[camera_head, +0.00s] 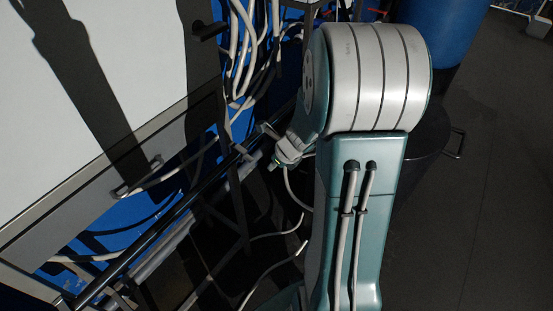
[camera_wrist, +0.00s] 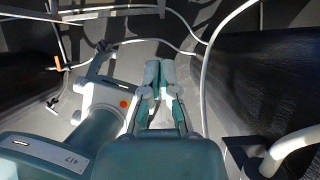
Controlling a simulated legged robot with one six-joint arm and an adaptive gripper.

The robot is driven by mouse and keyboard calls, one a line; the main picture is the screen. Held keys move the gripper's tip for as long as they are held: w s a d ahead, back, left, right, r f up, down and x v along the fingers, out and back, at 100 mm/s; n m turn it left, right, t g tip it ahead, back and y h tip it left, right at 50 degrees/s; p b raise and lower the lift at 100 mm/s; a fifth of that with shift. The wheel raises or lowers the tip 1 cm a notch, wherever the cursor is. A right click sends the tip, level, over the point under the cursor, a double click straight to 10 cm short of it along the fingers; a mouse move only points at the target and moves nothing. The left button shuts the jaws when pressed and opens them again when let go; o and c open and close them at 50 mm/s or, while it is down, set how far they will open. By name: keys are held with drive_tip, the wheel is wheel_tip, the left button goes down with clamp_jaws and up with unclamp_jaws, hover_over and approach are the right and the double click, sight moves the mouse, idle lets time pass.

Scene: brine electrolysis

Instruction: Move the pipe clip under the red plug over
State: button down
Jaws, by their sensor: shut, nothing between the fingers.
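In the wrist view my gripper (camera_wrist: 160,72) is shut, with its fingertips together and nothing between them. It points away over dark floor and touches nothing that I can make out. In the head view my arm hides much of the middle, and I cannot make out the fingertips. A small red piece (camera_head: 377,11) shows at the top of the head view; I cannot tell whether it is the red plug. I cannot make out the pipe clip in either view.
A dark rail (camera_head: 160,240) runs along a large white panel (camera_head: 70,90) at left. A pale cable (camera_wrist: 205,75) passes right of my gripper. Dark floor (camera_head: 475,200) is open at right.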

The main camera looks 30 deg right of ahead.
sight(244, 156)
drive_tip(key=w+a+f, duration=0.2)
drive_tip(key=w, duration=0.3)
drive_tip(key=shift+w+f, duration=0.3)
drive_tip(key=shift+f, duration=0.1)
